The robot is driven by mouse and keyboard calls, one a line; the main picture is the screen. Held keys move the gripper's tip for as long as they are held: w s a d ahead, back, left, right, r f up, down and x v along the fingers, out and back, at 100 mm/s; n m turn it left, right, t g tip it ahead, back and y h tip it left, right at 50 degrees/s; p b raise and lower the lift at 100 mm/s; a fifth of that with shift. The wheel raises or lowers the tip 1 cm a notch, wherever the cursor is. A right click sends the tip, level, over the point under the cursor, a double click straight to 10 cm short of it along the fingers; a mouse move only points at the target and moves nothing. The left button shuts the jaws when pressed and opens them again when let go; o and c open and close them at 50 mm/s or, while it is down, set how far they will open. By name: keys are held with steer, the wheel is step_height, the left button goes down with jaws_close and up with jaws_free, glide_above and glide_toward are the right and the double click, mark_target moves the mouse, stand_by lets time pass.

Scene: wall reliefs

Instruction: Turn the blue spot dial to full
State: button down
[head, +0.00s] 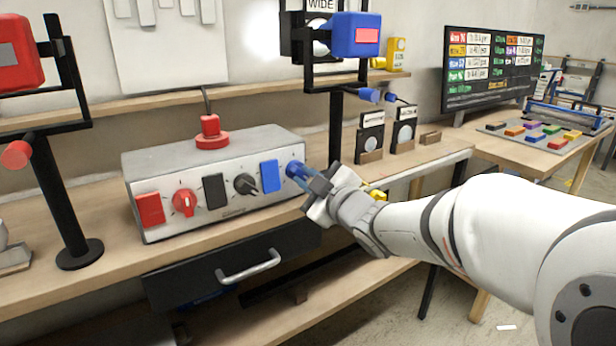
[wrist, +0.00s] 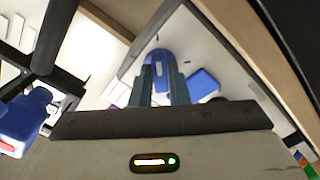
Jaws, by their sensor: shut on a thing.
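The control box (head: 215,208) is a white case on the bench, with a row of coloured controls on its front. The blue dial (head: 294,170) is at the right end of that row, right of a blue rectangular switch (head: 268,176). My gripper (head: 303,177) is shut on the blue dial, which also shows between the fingers in the wrist view (wrist: 158,62). The fingers partly hide the dial, and I cannot read its setting. The blue spot lamp (head: 355,35) stands on a black post behind the box, with a "WIDE" sign beside it.
A red dial (head: 184,202), red switch (head: 150,209), black switch (head: 214,191) and black knob (head: 245,184) sit left of the blue controls. A drawer handle (head: 248,267) projects below the bench. A red lamp (head: 20,55) stands at left.

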stand_by(0.4)
steer(key=c, duration=1.4)
jaws_free()
steer(key=p+v, duration=0.1)
steer(key=v, duration=0.6)
steer(key=shift+s+d, duration=0.2)
steer(key=shift+s, duration=0.1)
